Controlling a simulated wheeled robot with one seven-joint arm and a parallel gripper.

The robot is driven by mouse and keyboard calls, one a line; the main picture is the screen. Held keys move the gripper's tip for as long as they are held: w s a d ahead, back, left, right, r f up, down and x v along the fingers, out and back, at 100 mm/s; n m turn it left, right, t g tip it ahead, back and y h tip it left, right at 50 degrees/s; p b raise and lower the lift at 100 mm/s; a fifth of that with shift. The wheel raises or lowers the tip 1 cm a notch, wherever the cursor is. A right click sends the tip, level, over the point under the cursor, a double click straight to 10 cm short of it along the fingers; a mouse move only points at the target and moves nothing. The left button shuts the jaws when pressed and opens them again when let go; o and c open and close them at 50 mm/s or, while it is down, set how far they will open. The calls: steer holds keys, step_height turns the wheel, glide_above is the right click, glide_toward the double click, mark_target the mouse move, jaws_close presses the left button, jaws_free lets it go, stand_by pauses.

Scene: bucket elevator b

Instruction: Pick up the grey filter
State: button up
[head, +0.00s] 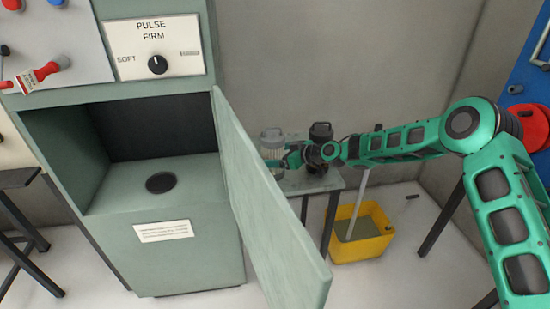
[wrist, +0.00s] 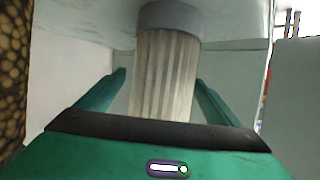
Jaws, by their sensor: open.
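The grey filter (wrist: 165,75) is a pale pleated cylinder with a grey cap, standing between the two fingers of my gripper (wrist: 161,77) in the wrist view. The fingers are open, one on each side, with a visible gap to the filter. In the head view the filter (head: 270,142) stands upright on a small grey table, left of a black-topped canister. My gripper (head: 284,160) reaches it from the right at low height. The cabinet door hides part of the table there, and the filter's lower end is hidden by my gripper in the wrist view.
The black-topped canister (head: 320,133) stands on the small table (head: 335,181) close to my wrist. A green cabinet (head: 195,235) has its door (head: 265,200) swung open in front of the table. A yellow bucket (head: 362,243) stands on the floor to the right.

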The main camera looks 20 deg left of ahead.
steer(key=shift+r, duration=0.1)
steer(key=c, duration=1.5)
